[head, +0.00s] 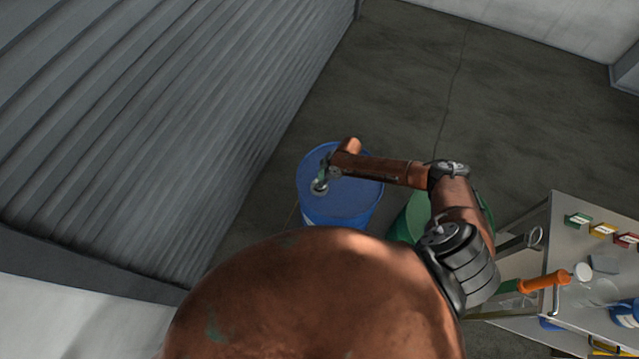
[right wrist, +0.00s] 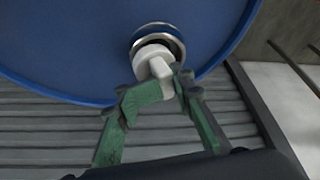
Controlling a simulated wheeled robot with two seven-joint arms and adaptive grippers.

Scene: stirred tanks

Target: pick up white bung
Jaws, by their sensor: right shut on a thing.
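The white bung (right wrist: 153,62) sits at the metal-ringed opening near the edge of the blue drum's top. My right gripper (right wrist: 168,88), with green fingers, is shut on the bung's raised grip. I cannot tell whether the bung is seated in the ring or slightly lifted. In the head view my right gripper (head: 322,180) is over the left part of the blue drum (head: 352,198), and the bung is hardly visible there. The blue drum also fills the top of the right wrist view (right wrist: 75,45). My left gripper is not in view.
A green drum (head: 408,222) stands right of the blue one, partly hidden by my arm. A cart (head: 560,240) at the right holds small coloured boxes, an orange-handled tool (head: 545,281) and a blue container (head: 627,312). A ribbed grey wall (head: 170,110) is at the left. The floor behind is clear.

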